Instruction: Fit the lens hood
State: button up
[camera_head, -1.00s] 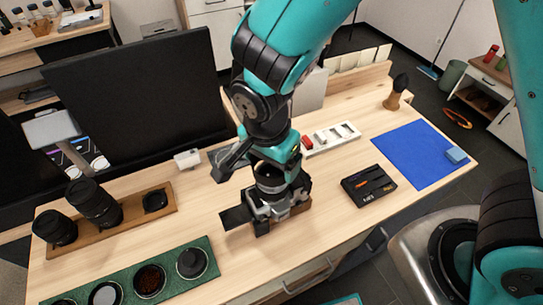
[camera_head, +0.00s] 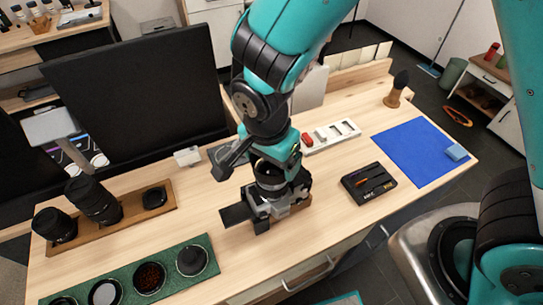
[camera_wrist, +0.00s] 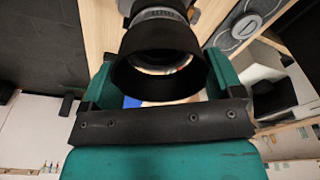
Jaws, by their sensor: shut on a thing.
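The black lens hood (camera_wrist: 135,82) is between the teal fingers of my gripper (camera_wrist: 160,86) in the wrist view, its wide mouth facing the wrist. My gripper is shut on it. A lens with a grey ring (camera_wrist: 155,14) shows just beyond the hood, roughly in line with it. In the head view, my gripper (camera_head: 274,163) is directly above the silver and black camera (camera_head: 268,207), which stands on the table with its lens pointing up. The hood is largely hidden there by my arm, and I cannot tell whether it is seated on the lens.
A wooden tray with black lenses (camera_head: 97,200) and a green mat with round items (camera_head: 165,258) lie to the left. A large black screen (camera_head: 135,95) stands behind. A black case (camera_head: 368,184), blue mat (camera_head: 418,153) and white tray (camera_head: 332,136) lie to the right.

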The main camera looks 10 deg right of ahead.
jog(key=shift+f+b, duration=0.45)
jog(key=shift+f, duration=0.15)
dwell(0.7)
dwell(0.6)
jog(key=o, duration=0.7)
notch_tip(320, 180, up, 7)
jog(key=p, duration=0.6)
dwell(0.3)
